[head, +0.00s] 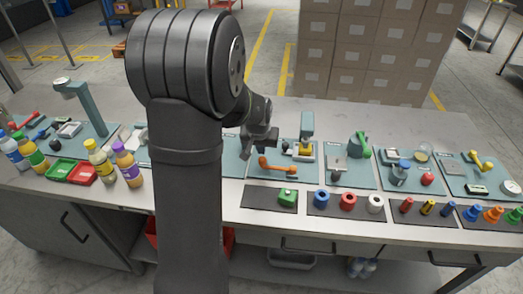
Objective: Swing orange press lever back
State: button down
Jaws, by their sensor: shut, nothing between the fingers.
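The orange lever (280,169) lies low over a teal mat, with its rounded knob end at the left and its arm reaching to the right. Just behind its right end is a small press-like station with a teal upright (307,126) and a yellow part (305,149). I cannot tell whether the lever joins this station. My gripper (246,154) is shut and empty, just left of and behind the lever's knob end. It appears apart from the lever, but the view is too small to be sure.
To the right are a green-handled device (360,146), a blue-topped grey fixture (399,173) and a yellow lever (482,162). Bottles and a red tray (82,174) stand at the left.

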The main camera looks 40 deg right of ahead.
jog(key=shift+w+d+r, duration=0.2)
jog(key=shift+w+d, duration=0.7)
jog(key=shift+w, duration=0.3)
jog(key=v, duration=1)
jog(key=shift+s, duration=0.4)
jog(key=shift+d+f, duration=0.15)
jog(key=x, duration=0.9)
jog(key=shift+w+a, duration=0.25)
jog(key=shift+s+a+f, duration=0.4)
jog(key=shift+s+a, duration=0.1)
jog(key=shift+s, duration=0.25)
jog(key=shift+s+a, duration=0.2)
jog(key=shift+s, duration=0.1)
jog(key=shift+w+d+f, duration=0.1)
jog(key=shift+w+d, duration=0.05)
jog(key=shift+d, duration=0.55)
jog(key=shift+a, duration=0.15)
